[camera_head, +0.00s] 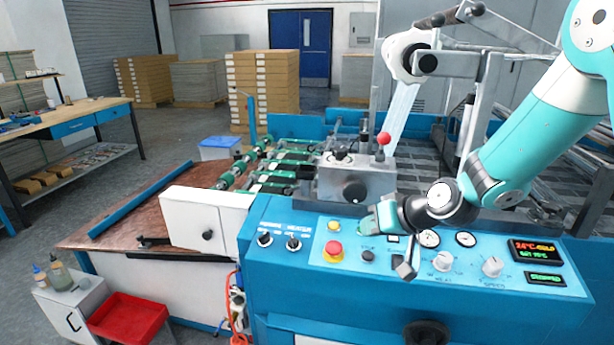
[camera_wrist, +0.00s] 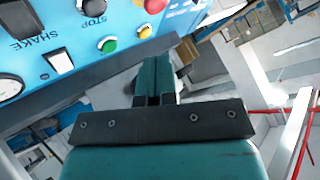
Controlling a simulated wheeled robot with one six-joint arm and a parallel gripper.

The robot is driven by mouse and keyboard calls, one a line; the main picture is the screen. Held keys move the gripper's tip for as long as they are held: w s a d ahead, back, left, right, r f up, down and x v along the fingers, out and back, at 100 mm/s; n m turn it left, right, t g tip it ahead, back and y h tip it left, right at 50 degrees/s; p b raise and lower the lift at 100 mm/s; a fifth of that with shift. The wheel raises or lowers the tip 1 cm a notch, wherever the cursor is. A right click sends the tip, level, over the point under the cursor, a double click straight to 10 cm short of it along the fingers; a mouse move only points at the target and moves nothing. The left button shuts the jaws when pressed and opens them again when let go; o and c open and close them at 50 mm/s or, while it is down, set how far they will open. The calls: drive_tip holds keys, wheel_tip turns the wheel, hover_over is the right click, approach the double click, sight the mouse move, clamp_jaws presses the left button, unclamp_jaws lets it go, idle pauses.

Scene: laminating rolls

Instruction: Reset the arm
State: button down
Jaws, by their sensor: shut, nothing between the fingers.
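My gripper (camera_head: 370,223) is in front of the blue control panel (camera_head: 300,275) of the laminating machine, near its upper middle buttons. In the wrist view the two teal fingers (camera_wrist: 154,72) are pressed together, with nothing between them. My arm reaches in from the upper right. The panel carries a red mushroom button (camera_head: 333,252), a yellow button (camera_head: 334,225), and a black STOP button (camera_head: 368,256). A green button (camera_wrist: 145,31) shows in the wrist view, but my gripper seems to hide it in the head view.
Heat (camera_head: 442,261) and speed (camera_head: 493,266) knobs and a lit display (camera_head: 536,251) sit right of my gripper. A metal block with a red-knobbed lever (camera_head: 383,139) stands just behind. A red bin (camera_head: 128,318) is at lower left. Open floor lies left.

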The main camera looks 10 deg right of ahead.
drive_tip(key=s+a+r+n+g, duration=0.2)
drive_tip(key=s+a+r, duration=0.15)
drive_tip(key=s, duration=0.35)
drive_tip(key=s+a+r+n+g, duration=0.1)
drive_tip(key=s+a+r+g, duration=0.1)
drive_tip(key=s+r, duration=0.3)
drive_tip(key=s+r+n+g+h, duration=0.1)
drive_tip(key=s, duration=0.7)
drive_tip(key=s+d+r+n+g+h, duration=0.1)
drive_tip(key=s+g, duration=0.1)
drive_tip(key=s, duration=0.7)
drive_tip(key=shift+s+d+r+g, duration=0.15)
drive_tip(key=shift+d+r+g, duration=0.15)
drive_tip(key=shift+r, duration=0.1)
